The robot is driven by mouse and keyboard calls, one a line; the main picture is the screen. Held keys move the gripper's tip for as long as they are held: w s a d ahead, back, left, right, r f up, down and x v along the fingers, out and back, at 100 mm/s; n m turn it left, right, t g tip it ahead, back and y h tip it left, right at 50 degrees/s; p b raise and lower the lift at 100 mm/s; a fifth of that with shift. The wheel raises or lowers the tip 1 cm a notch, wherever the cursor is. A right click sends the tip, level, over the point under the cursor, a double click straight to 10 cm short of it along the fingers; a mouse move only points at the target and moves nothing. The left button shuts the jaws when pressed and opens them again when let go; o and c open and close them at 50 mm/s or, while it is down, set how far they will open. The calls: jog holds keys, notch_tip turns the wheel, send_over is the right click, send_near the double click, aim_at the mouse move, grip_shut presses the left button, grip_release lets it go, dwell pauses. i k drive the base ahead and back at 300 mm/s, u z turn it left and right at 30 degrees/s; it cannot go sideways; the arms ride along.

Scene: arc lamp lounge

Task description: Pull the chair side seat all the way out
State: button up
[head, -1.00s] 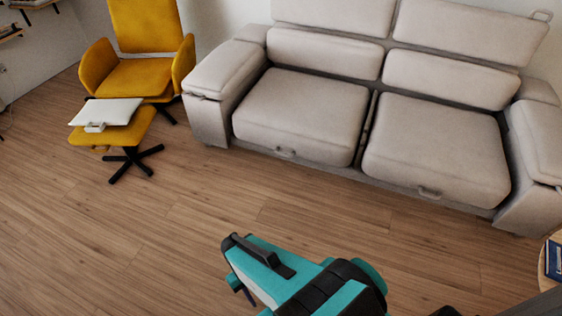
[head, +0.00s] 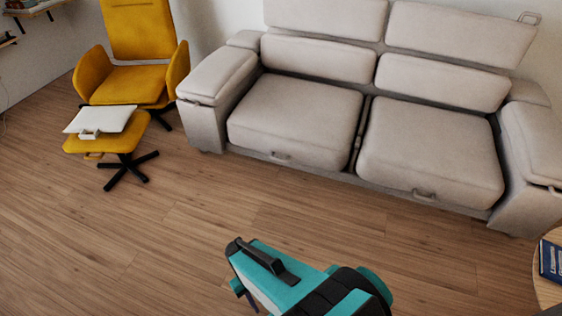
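The grey sofa (head: 215,112) stands along the far wall with two seats. The seat nearer the yellow chair is the left one (head: 295,115), with a small handle (head: 279,156) low on its front edge. The right seat (head: 430,145) has a similar handle (head: 424,194). Neither seat stands clearly further out than the other. My gripper (head: 240,266) is at the bottom middle, over the floor and apart from the sofa and both handles. It is seen from above, its fingers are largely hidden, and nothing shows held in it.
A yellow armchair (head: 128,84) stands at the back left. In front of it is a yellow footstool (head: 130,137) with a flat white object (head: 100,119) on top. A round wooden table (head: 548,290) with a blue book is at the right edge. The floor before the sofa is clear.

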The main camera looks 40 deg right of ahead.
aim_at(287, 118)
jog(key=z, duration=0.05)
jog(key=i, duration=0.9)
jog(key=u, duration=0.05)
